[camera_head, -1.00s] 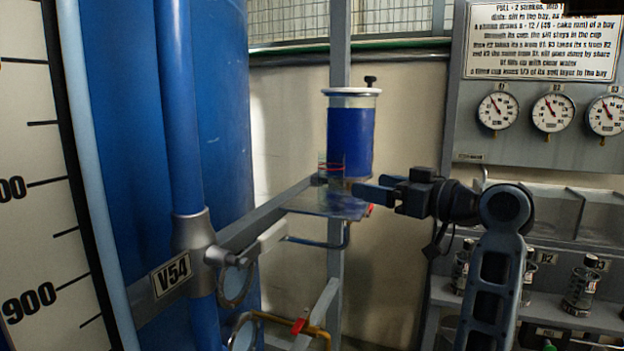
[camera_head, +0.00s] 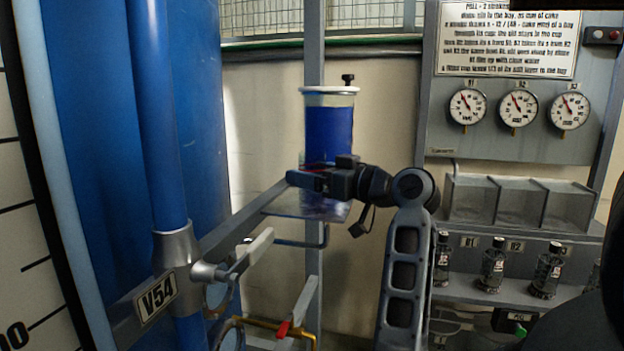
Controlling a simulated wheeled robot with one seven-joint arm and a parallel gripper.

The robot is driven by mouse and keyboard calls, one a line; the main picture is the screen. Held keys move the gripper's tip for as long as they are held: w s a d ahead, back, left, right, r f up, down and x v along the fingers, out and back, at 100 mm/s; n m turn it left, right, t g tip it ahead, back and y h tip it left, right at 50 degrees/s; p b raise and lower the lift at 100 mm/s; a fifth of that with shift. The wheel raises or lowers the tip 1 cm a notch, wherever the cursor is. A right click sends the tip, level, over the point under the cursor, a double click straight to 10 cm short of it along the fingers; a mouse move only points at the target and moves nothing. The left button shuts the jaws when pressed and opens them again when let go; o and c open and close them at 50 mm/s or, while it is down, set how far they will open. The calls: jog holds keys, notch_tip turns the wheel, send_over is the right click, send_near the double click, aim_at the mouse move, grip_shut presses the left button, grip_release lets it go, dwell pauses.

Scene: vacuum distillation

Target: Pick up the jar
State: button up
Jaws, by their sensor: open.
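A small clear jar with red lines (camera_head: 314,163) seems to stand on the glass shelf (camera_head: 283,203) below the blue-filled cylinder (camera_head: 329,130). My gripper (camera_head: 300,180) is in front of it and hides most of it. The jaws are seen from the side, pointing left, so their gap does not show. They are open, and I see nothing held. I cannot tell how far the fingers are from the jar in depth.
Valve handles (camera_head: 254,248) stick out below the shelf. On the right are gauges (camera_head: 517,108), clear bins (camera_head: 520,203) and several black-capped bottles (camera_head: 493,265) on a rack.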

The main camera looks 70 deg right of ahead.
jog(key=shift+w, duration=0.1)
jog(key=c, duration=1.1)
